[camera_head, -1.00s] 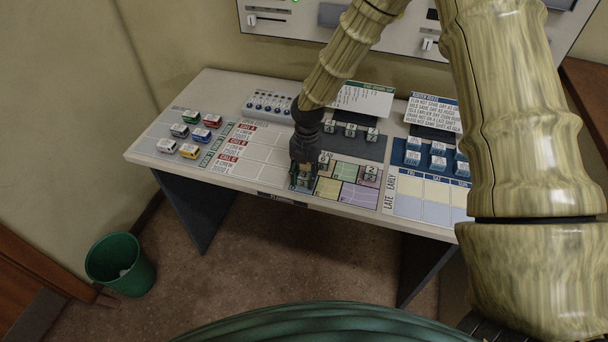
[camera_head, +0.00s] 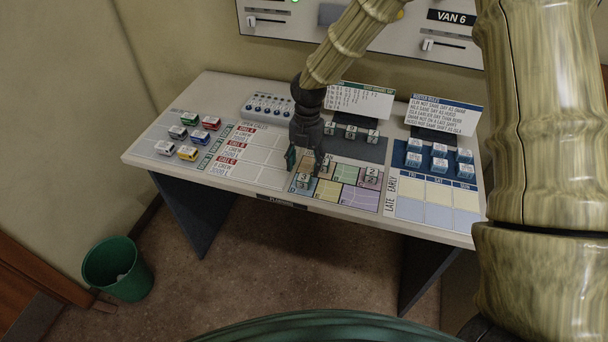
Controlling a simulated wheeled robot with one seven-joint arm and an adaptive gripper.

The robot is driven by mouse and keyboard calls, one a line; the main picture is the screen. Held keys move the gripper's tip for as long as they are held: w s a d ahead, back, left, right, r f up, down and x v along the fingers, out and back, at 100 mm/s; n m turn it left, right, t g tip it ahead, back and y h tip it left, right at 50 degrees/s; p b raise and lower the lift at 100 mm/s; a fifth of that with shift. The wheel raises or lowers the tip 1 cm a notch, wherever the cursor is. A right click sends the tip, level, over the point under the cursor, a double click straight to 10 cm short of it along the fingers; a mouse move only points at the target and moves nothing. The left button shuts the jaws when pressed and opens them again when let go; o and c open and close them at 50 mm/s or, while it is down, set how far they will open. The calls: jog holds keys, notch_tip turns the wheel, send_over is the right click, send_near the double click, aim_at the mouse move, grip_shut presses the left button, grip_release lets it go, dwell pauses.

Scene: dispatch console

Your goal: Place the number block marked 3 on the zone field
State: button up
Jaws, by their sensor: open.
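The zone field (camera_head: 357,196) is a board of coloured zones on the front middle of the console. My gripper (camera_head: 305,166) is open above its left end, with its fingers apart. A pale number block (camera_head: 303,181), which seems to read 2, sits on the zone field just below the fingers, with nothing held between them. Another block (camera_head: 327,166) stands partly behind the right finger. A third block (camera_head: 371,176), seemingly a 2, stands on the right side of the field. Three more blocks (camera_head: 351,132) stand in a row on the dark strip behind. I cannot tell which block is marked 3.
Several toy vans (camera_head: 187,153) stand at the left, beside a call grid (camera_head: 262,151). Several blue-and-white blocks (camera_head: 439,150) stand behind the roster grid (camera_head: 438,196) at the right. Two upright cards (camera_head: 360,101) stand at the back. A green bin (camera_head: 117,268) is on the floor.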

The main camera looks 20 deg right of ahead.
notch_tip(320, 180, up, 6)
jog(key=b, duration=0.1)
jog(key=shift+w+d+r+b, duration=0.2)
jog(key=shift+w+d+b, duration=0.1)
jog(key=shift+w, duration=0.1)
